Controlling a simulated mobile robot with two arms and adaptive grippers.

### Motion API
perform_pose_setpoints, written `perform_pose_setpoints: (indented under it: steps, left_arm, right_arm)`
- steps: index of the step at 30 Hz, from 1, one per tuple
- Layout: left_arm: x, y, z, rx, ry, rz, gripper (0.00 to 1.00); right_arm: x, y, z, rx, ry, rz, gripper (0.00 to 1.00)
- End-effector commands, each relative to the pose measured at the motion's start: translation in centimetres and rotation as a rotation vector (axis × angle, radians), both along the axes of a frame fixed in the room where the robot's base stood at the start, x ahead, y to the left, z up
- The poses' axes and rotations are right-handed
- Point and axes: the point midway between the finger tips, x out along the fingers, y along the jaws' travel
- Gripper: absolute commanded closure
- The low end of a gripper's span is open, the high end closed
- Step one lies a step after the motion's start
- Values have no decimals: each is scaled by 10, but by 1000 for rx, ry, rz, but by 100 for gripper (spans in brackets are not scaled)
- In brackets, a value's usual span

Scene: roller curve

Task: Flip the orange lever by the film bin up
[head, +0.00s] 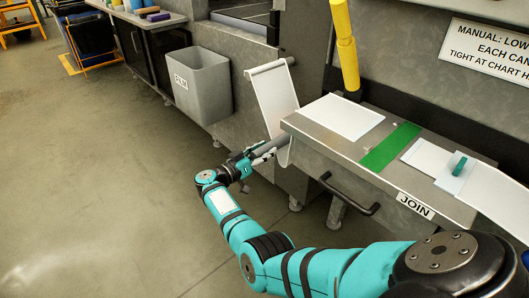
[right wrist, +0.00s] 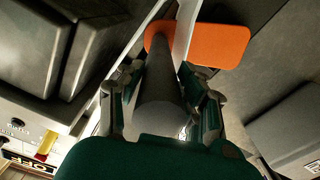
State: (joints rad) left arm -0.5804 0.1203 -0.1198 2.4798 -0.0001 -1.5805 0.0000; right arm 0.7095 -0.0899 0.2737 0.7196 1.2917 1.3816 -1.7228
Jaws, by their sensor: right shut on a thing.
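An orange flat piece (right wrist: 212,45), perhaps part of the lever, shows in the right wrist view beyond my fingers; no orange part of it shows in the head view. A grey round bar (right wrist: 158,95) runs from between my right fingers toward it. Whether the two are joined I cannot tell. In the head view my right gripper (head: 257,156) is at the left end of the machine, by the grey bar (head: 275,146) and a hanging white strip. It is shut on the bar. The grey film bin (head: 198,85) stands behind and left of it. My left gripper is not in view.
The metal table (head: 315,133) marked JOIN has a black handle (head: 350,197) on its front, close right of my gripper. A white strip (head: 274,95) hangs by the gripper. A yellow post (head: 344,45) rises behind the table. The floor at left is clear.

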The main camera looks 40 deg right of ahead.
Motion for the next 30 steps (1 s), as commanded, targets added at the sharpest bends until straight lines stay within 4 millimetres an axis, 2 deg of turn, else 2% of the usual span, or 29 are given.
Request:
perform_pose_setpoints:
  steps: [1, 3, 9, 13, 18, 30]
  left_arm:
    - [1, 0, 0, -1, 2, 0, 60]
    - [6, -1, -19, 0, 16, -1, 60]
    - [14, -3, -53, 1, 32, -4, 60]
    - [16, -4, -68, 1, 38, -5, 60]
    - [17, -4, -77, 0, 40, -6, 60]
    - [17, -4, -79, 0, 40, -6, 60]
  right_arm:
    - [3, 0, 7, -2, 15, 4, 100]
    - [5, 0, 10, -4, 41, 5, 100]
    - [13, -1, 22, -12, 134, 5, 100]
    - [19, 0, 29, -18, 203, 5, 100]
    - [28, 0, 37, -24, 287, 5, 100]
    - [36, 1, 44, -32, 367, 3, 100]
